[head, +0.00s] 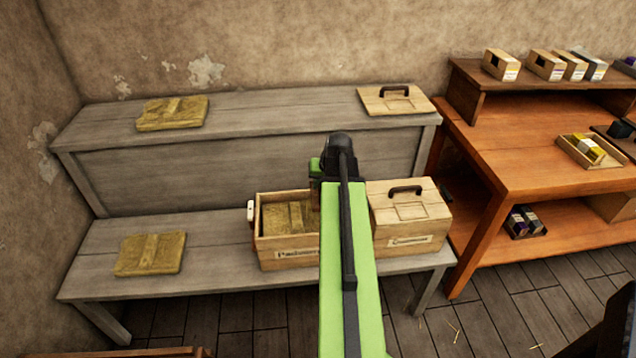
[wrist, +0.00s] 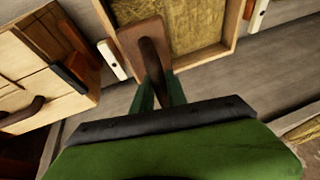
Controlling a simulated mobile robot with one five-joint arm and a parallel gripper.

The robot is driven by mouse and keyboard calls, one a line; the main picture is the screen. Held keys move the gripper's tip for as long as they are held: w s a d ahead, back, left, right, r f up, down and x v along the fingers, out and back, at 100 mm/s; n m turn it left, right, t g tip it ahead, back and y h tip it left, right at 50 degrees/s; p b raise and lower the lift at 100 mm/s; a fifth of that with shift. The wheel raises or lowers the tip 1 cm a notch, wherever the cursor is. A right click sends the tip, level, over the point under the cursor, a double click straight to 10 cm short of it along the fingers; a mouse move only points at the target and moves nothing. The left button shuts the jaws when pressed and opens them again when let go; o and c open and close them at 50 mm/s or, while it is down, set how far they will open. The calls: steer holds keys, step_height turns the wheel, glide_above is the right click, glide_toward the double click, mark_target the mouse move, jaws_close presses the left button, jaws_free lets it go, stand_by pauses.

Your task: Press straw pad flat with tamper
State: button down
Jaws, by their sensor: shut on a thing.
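My gripper (wrist: 158,84) is shut on the dark brown handle of the tamper (wrist: 137,42), which has a flat wooden plate. In the wrist view the plate is over a corner of the open wooden crate (wrist: 230,48), beside the straw pad (wrist: 188,22). I cannot tell whether the plate touches the straw. In the head view the open crate (head: 287,256) stands on the lower bench with the straw pad (head: 283,216) in it. My gripper (head: 318,170) is at the crate's right end, where my arm hides part of the crate and most of the tamper.
A closed crate (head: 412,222) with a black handle stands close right of the open one. Spare straw pads lie on the lower bench (head: 150,253) and upper shelf (head: 172,112). A handled lid (head: 393,100) lies on that shelf. An orange workbench (head: 530,165) stands right.

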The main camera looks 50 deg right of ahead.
steer(key=shift+w+a, duration=0.45)
steer(key=shift+a, duration=0.1)
step_height(320, 180, down, 9)
steer(key=b, duration=0.9)
steer(key=shift+f, duration=0.1)
steer(key=shift+s+f+b, duration=0.15)
steer(key=shift+f+b, duration=0.2)
steer(key=shift+b, duration=0.15)
stand_by(0.9)
steer(key=shift+r, duration=0.1)
step_height(320, 180, up, 10)
steer(key=p, duration=1)
steer(key=shift+f, duration=0.2)
